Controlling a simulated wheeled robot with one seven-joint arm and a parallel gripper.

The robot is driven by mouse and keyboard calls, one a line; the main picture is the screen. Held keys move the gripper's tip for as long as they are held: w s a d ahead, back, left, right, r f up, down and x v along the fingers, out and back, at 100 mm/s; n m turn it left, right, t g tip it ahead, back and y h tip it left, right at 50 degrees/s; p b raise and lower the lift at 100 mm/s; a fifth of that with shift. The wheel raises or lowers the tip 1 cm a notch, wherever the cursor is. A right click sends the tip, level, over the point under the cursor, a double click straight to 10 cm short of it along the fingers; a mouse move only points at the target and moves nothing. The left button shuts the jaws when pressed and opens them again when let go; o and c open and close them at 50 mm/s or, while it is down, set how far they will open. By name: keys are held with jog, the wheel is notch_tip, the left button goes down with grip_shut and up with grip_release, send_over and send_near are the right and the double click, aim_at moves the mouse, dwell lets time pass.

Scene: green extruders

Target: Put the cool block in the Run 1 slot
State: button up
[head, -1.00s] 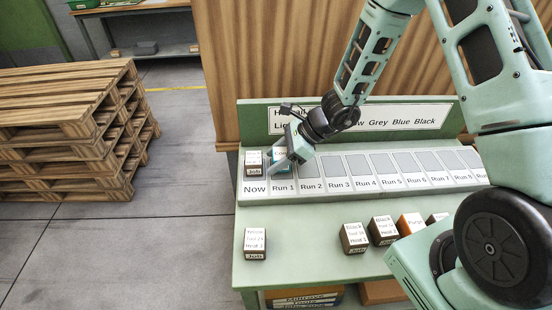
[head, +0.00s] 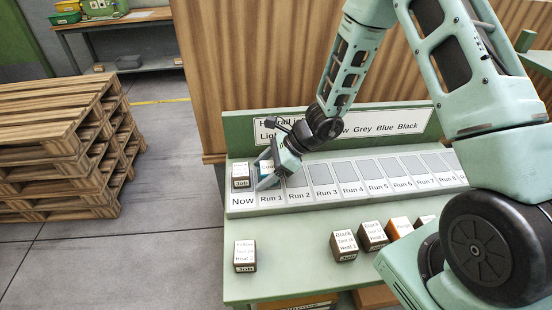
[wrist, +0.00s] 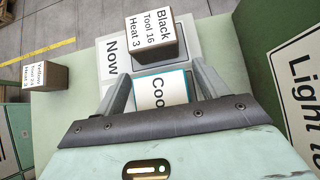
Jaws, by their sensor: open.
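The cool block is a white-topped block with a teal edge, lettered "Coo…" (wrist: 161,90). In the head view it (head: 266,165) stands at the Run 1 position of the rail, just right of the Now slot, partly hidden by my gripper (head: 265,174). In the wrist view my gripper (wrist: 160,88) is open, with one finger on each side of the block. Whether the fingers touch it is hard to tell. The Run 1 label (head: 270,198) shows below the block. The block's base is hidden, so I cannot see how it sits in the slot.
A dark block (head: 241,178) reading "Black Tool 16 Heat 3" fills the Now slot beside it. Run 2 onward look empty. A Yellow block (head: 244,256) stands at the table's front left. Several blocks, including a Black one (head: 344,246), stand front right. A sign board (head: 340,125) rises behind the rail.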

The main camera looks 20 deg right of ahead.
jog(key=v, duration=1.2)
jog(key=s+a+r+n+g+h, duration=0.2)
jog(key=s+a+r+n+g, duration=0.25)
jog(key=s+a+n, duration=0.65)
jog(key=s+a+r+n+t+h, duration=0.1)
jog(key=s+r+n+h, duration=0.1)
jog(key=s+n, duration=0.4)
jog(key=s+a+r+n+h, duration=0.2)
jog(key=s+n+h, duration=0.2)
jog(key=s+n, duration=0.3)
jog(key=n+b, duration=0.1)
jog(key=n, duration=0.4)
jog(key=shift+a+r+t, duration=0.2)
jog(key=shift+r+t, duration=0.15)
jog(key=shift+s, duration=0.1)
